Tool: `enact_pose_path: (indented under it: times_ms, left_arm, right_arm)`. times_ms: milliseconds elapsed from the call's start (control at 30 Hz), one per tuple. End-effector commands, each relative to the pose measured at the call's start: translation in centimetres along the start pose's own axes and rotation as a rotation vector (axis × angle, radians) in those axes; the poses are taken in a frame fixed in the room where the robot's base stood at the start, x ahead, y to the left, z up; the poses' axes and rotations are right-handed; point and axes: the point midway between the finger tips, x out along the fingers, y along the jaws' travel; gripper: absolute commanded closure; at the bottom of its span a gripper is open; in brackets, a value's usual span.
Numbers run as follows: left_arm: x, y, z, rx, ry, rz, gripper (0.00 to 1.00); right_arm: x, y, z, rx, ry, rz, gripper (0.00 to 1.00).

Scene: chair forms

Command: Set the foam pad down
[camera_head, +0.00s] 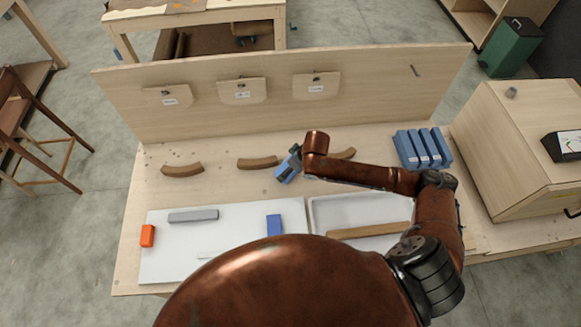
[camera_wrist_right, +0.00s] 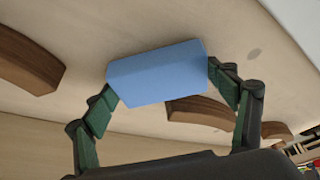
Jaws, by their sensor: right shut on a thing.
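A blue foam pad (camera_head: 285,173) is held by my right gripper (camera_head: 291,163) above the wooden table, between two curved wooden pieces. In the right wrist view the pad (camera_wrist_right: 158,72) spans between the two green-and-black fingers of the gripper (camera_wrist_right: 161,84), with a finger at each end. Whether the pad touches the table is not clear. Another blue pad (camera_head: 274,225) lies on the white board (camera_head: 222,245). Several blue pads (camera_head: 408,150) stand in a row at the right of the table. My left gripper is not in view.
Curved wooden pieces (camera_head: 182,170) (camera_head: 258,163) lie along the table. A grey bar (camera_head: 193,216) and an orange block (camera_head: 148,236) lie on the board. A white tray (camera_head: 345,207) holds a wooden strip (camera_head: 368,230). A backboard (camera_head: 220,117) stands behind; a wooden cabinet (camera_head: 515,165) stands right.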

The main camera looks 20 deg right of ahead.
Motion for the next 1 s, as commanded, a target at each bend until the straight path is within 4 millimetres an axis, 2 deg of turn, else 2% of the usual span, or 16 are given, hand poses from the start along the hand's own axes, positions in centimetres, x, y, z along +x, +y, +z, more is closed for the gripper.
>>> enact_pose_path:
  times_ms: [267,300,500,867,1000]
  left_arm:
    - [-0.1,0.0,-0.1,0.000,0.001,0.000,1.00]
    - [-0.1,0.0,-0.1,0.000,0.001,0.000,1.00]
    - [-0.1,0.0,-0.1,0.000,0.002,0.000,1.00]
    - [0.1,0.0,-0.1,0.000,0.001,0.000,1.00]
    - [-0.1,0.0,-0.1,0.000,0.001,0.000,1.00]
  right_arm:
    - [0.2,0.0,0.1,0.000,0.000,0.000,0.41]
    - [0.2,0.0,0.1,0.000,0.001,0.000,0.18]
    - [0.2,0.0,0.1,0.000,0.000,0.000,0.05]
    - [-0.1,0.1,-0.1,-0.001,0.002,0.001,0.04]
    - [-1.7,0.1,-0.1,-0.001,0.003,0.003,0.04]
